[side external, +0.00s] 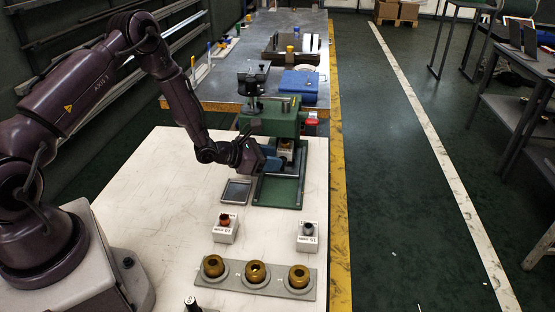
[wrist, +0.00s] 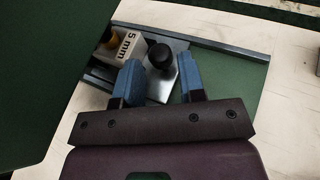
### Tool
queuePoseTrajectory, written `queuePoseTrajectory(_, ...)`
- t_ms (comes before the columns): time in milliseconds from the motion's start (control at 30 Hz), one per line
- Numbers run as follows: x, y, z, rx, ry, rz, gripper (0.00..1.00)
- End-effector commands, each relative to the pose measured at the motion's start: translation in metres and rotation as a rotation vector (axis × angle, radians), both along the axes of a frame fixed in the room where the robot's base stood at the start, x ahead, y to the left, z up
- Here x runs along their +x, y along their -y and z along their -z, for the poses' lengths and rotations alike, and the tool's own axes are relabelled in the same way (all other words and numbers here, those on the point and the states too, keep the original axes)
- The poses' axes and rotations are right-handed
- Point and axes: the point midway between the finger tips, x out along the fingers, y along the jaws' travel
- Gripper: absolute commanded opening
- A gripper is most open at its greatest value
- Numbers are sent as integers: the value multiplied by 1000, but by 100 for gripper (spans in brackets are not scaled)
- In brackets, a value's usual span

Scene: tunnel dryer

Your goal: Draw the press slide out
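The green press (side external: 270,118) stands at the far end of the white table. Its slide, a bright metal plate (wrist: 160,88), lies between dark rails (wrist: 205,38) and carries a round black knob (wrist: 162,52). A white block marked "5 mm" (wrist: 127,46) with a brownish piece on top sits at the slide's inner end; it also shows under the press in the side view (side external: 286,151). My gripper (wrist: 160,68) is open, its blue fingers on either side of the knob with narrow gaps seen. In the side view my gripper (side external: 270,158) is low at the press's front left.
A grey shallow tray (side external: 236,191) lies left of the press base. Two white marked blocks (side external: 225,234) (side external: 307,243) stand nearer, before a grey holder (side external: 228,283) with three brass-coloured rings. The green base (side external: 277,193) in front of the press is clear.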

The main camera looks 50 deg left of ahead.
Motion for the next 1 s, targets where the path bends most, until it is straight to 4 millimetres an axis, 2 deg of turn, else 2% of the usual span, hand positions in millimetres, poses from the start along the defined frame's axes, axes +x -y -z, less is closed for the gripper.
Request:
queuePoseTrajectory(200, 17, 5, 8, -1, -1, 0, 36)
queuePoseTrajectory(500, 19, 5, 8, -1, 0, 0, 36)
queuePoseTrajectory(533, 19, 5, 8, -1, 0, 0, 32)
queuePoseTrajectory(667, 19, 5, 8, 0, 0, 0, 2)
queuePoseTrajectory(867, 16, 8, 8, -1, -1, 0, 0)
queuePoseTrajectory(1000, -1, 27, 9, -4, -3, 4, 0)
